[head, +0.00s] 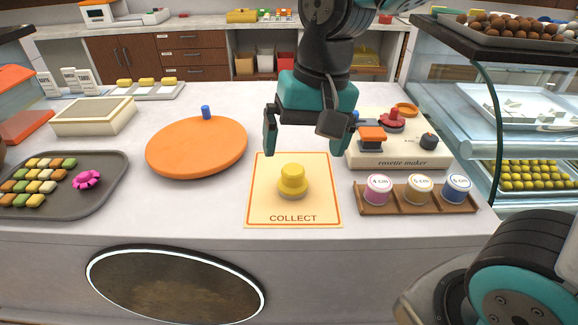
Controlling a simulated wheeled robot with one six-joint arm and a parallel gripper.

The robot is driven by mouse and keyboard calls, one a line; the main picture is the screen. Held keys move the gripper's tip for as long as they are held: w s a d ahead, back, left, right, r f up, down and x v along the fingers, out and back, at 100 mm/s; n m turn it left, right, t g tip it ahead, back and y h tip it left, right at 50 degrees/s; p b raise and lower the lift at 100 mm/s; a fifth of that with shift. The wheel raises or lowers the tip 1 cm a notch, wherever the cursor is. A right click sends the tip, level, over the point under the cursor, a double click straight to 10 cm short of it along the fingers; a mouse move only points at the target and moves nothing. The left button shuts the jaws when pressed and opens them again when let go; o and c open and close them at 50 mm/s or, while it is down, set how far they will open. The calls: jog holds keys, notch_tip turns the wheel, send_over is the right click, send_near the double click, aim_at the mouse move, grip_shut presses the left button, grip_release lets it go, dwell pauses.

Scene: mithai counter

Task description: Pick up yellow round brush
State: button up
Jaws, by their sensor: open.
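The yellow round brush (293,181) stands upright on the orange-bordered COLLECT mat (258,206), near the front of the counter. It has a yellow stepped top and a greyish lower rim. My gripper (308,146) hangs above and slightly behind the brush, pointing down. Its two teal fingers are spread apart with nothing between them. The brush looks clear of both fingers.
An orange disc (196,148) with a blue peg lies left of the mat. The rosette maker (400,160) and a wooden rack (415,207) of small jars stand close on the right. A grey sweets tray (110,180) is far left. A glass display case (480,110) borders the right.

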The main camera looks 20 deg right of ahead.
aim_at(296, 168)
jog(key=w+d+m+h+p, duration=0.2)
jog(key=w+d+m, duration=0.1)
jog(key=w+m, duration=0.6)
notch_tip(296, 168, down, 10)
jog(key=shift+a+f+p, duration=0.15)
jog(key=shift+f+p, duration=0.05)
jog(key=shift+p, duration=0.7)
jog(key=shift+a+f+p, duration=0.15)
jog(key=shift+f+p, duration=0.3)
jog(key=shift+f, duration=1.15)
jog(key=shift+a+f+p, duration=0.15)
jog(key=shift+f+p, duration=0.3)
jog(key=shift+f, duration=1.1)
jog(key=c, duration=1)
